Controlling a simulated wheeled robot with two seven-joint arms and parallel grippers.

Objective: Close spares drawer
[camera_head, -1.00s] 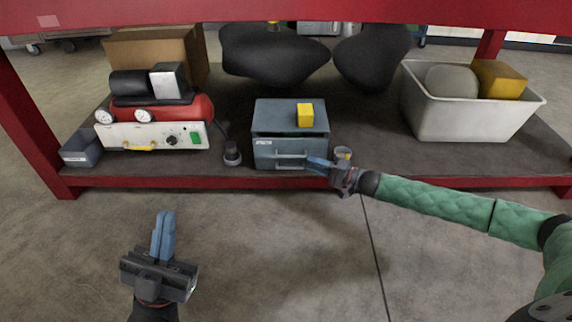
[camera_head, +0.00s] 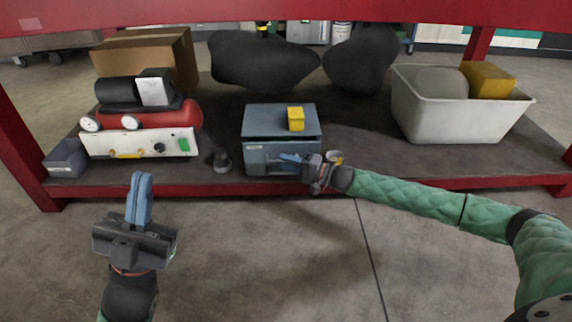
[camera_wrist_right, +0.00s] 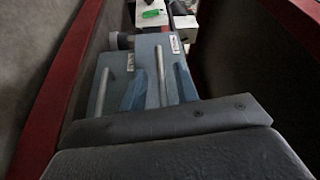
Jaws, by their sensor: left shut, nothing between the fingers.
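A blue-grey drawer cabinet (camera_head: 282,115) stands on the shelf under the red bench. Its front carries a small white label, too small to read. In the right wrist view the drawer fronts (camera_wrist_right: 112,85) show bar handles and pale labels; I cannot tell how far any drawer sticks out. My right gripper (camera_head: 288,159) is at the cabinet front, over the handle area, and hides part of it. In the right wrist view its blue fingers (camera_wrist_right: 160,90) are apart, with a bar handle (camera_wrist_right: 160,75) showing between them. My left gripper (camera_head: 140,180) is shut and empty, in front of the shelf.
A yellow block (camera_head: 296,119) sits on the cabinet. A red compressor (camera_head: 150,118) and small dark bin (camera_head: 66,158) are on the left, a grey tub (camera_head: 450,120) on the right. The shelf's red front edge (camera_head: 400,188) runs below. A small dark knob-like item (camera_head: 221,160) stands left of the cabinet.

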